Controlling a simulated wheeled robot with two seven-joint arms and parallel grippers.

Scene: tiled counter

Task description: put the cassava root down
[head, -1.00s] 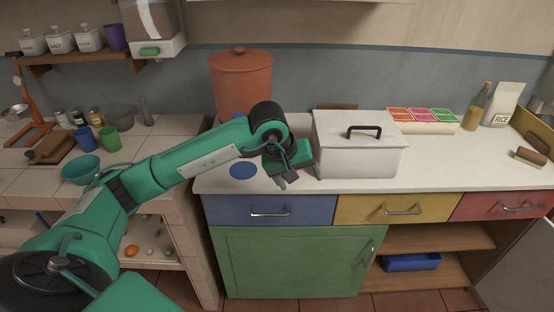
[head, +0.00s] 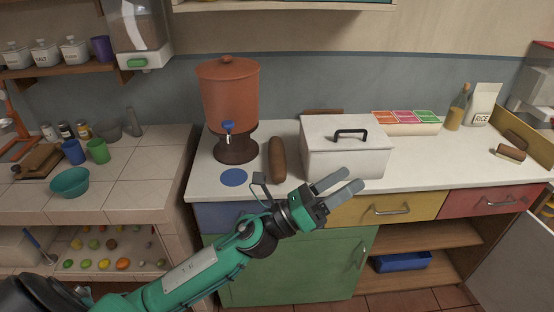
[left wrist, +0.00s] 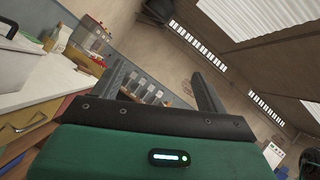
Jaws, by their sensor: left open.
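The cassava root (head: 277,159) is a long brown root lying on the white counter. It lies between the clay water dispenser (head: 229,105) and the white lidded box (head: 345,150). My left gripper (head: 345,187) is open and empty, in front of the counter's edge and below the white box, apart from the root. In the left wrist view its two fingers (left wrist: 160,88) are spread with nothing between them, and the root does not show there. My right gripper is in neither view.
A blue disc (head: 234,177) lies on the counter left of the root. A teal bowl (head: 70,182) is on the tiled counter. The counter's right front is clear.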

